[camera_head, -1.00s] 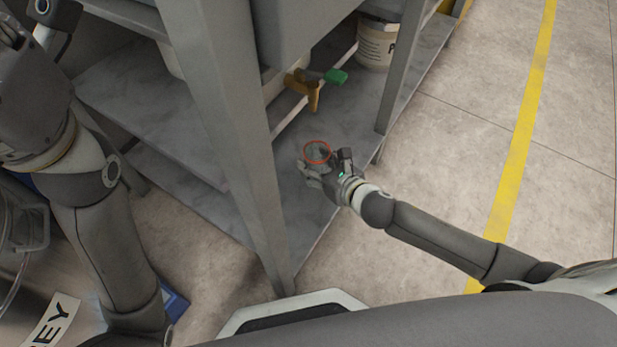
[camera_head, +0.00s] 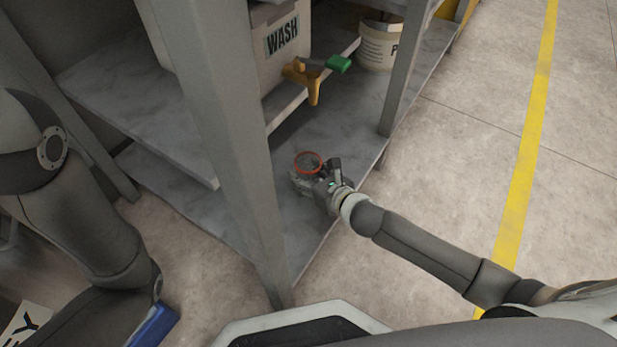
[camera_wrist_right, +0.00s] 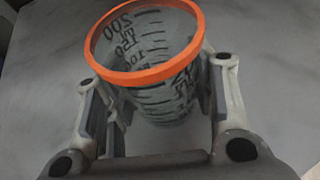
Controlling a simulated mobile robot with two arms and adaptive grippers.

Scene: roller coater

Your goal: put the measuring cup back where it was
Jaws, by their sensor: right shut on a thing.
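The measuring cup (camera_head: 307,164) is clear with an orange-red rim, over the lower grey marbled shelf (camera_head: 345,128) below a tap. In the right wrist view the cup (camera_wrist_right: 162,95) shows black graduation marks and numbers, with its orange rim toward the camera. My right gripper (camera_head: 308,180) is shut on the cup; in the right wrist view its fingers (camera_wrist_right: 160,110) sit on both sides of the wall. Whether the cup's base touches the shelf I cannot tell. My left arm is at the left edge; its gripper is out of view.
A tap with a green handle (camera_head: 339,64) and a brass spout (camera_head: 313,90) juts out above the lower shelf. A container marked WASH (camera_head: 283,40) stands on the upper shelf. A white bucket (camera_head: 380,45) stands behind. Grey posts (camera_head: 232,150) frame the shelves.

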